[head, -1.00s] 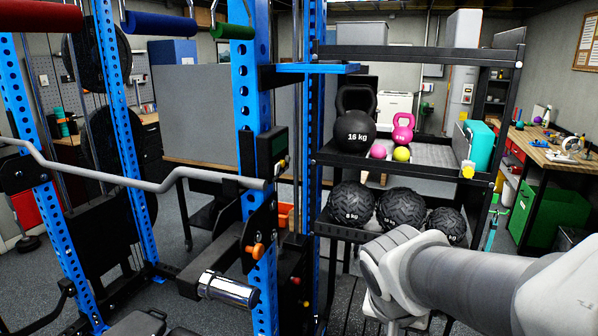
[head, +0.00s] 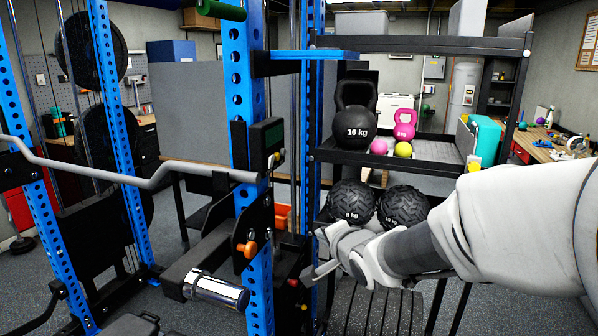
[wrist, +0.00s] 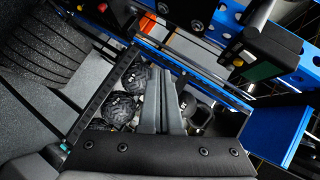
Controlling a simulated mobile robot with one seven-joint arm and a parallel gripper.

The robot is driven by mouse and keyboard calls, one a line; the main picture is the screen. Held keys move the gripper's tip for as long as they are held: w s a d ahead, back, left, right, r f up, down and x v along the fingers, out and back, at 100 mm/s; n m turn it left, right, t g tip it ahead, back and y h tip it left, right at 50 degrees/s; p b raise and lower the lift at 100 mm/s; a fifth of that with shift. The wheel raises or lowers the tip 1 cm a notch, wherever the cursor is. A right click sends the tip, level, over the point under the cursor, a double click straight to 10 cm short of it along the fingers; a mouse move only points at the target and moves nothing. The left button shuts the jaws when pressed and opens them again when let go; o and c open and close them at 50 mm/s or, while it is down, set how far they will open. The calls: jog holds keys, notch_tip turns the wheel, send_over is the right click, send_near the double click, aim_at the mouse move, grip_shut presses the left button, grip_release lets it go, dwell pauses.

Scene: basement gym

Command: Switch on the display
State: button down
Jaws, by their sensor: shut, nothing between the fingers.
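The display, a small dark box with a greenish screen (head: 266,144), is mounted on the blue rack upright (head: 243,90). A small yellowish knob or button shows at its lower right edge. In the wrist view the display (wrist: 268,52) is at the upper right, with its green face partly visible. I cannot tell whether the screen is lit. My gripper (head: 312,272) is below and to the right of the display, apart from it, in front of the ball shelf. In the wrist view its fingers (wrist: 162,95) are together and empty.
A black shelf rack (head: 425,46) on the right holds a 16 kg kettlebell (head: 357,122), a pink kettlebell (head: 405,124) and textured balls (head: 351,201). A curved grey bar (head: 150,180) and a chrome sleeve (head: 215,290) jut out near the upright.

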aim_at(271, 162)
jog(key=w+a+r+m+t+y+b, duration=0.1)
jog(key=w+r+m+t+y, duration=0.2)
jog(key=r, duration=0.5)
jog(key=shift+a+r+m+t+y+b, duration=0.2)
jog(key=shift+a+m+t+y+b, duration=0.25)
jog(key=shift+t+y, duration=0.55)
jog(key=shift+w, duration=0.15)
jog(key=s+a+p+x, duration=0.1)
jog(key=a+x, duration=0.1)
jog(key=x, duration=1)
jog(key=shift+w+a+r+h, duration=0.2)
jog(key=shift+w+r+h, duration=0.05)
jog(key=shift+w+h, duration=0.05)
jog(key=shift+r, duration=0.1)
